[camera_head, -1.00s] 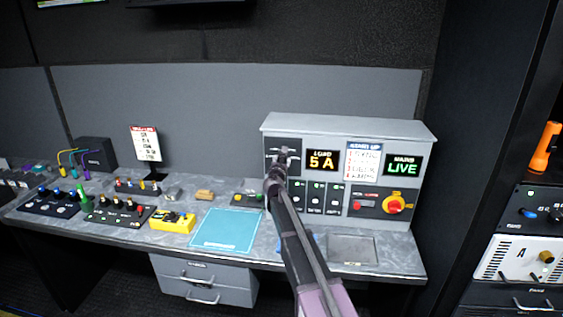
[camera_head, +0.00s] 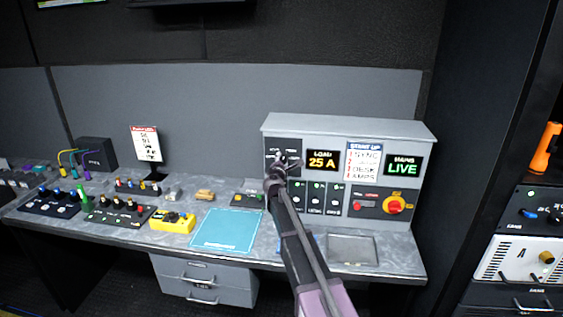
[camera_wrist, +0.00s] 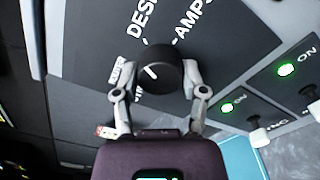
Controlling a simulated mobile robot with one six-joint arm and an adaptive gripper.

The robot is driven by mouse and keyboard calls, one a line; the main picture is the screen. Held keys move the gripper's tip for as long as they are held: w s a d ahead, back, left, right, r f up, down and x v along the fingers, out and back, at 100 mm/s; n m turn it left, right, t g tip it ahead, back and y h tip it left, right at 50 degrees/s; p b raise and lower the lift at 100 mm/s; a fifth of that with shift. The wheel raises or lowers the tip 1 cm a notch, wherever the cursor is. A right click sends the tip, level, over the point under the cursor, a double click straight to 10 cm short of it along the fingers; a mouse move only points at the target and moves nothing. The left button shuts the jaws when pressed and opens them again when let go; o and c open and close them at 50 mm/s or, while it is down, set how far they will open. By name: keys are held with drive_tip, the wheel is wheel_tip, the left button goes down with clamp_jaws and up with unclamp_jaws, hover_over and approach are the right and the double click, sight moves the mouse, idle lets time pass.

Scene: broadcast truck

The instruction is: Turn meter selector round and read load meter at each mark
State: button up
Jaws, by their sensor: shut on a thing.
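The meter selector (camera_wrist: 160,80) is a round black knob with a short white line on its face, on a dark plate. My gripper (camera_head: 284,158) is shut on it, with one grey finger on each side of the knob in the wrist view. The labels DESK (camera_wrist: 143,16) and AMPS (camera_wrist: 194,17) show beyond the knob. Another label (camera_wrist: 118,73) by the left finger is partly hidden. I cannot tell for certain which mark the line meets. The load meter (camera_head: 322,160) on the console is lit and reads 25 A.
Right of the load meter are a start-up card (camera_head: 364,161), a mains display (camera_head: 403,166) reading LIVE and a red rotary switch (camera_head: 394,205). Switches with green lamps (camera_wrist: 285,70) sit close right of my gripper. A teal mat (camera_head: 228,230) lies on the desk.

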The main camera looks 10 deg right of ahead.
drive_tip(key=shift+w+m, duration=0.15)
drive_tip(key=shift+m, duration=0.15)
drive_tip(key=o, duration=1.1)
drive_tip(key=shift+o, duration=0.2)
drive_tip(key=v, duration=1.2)
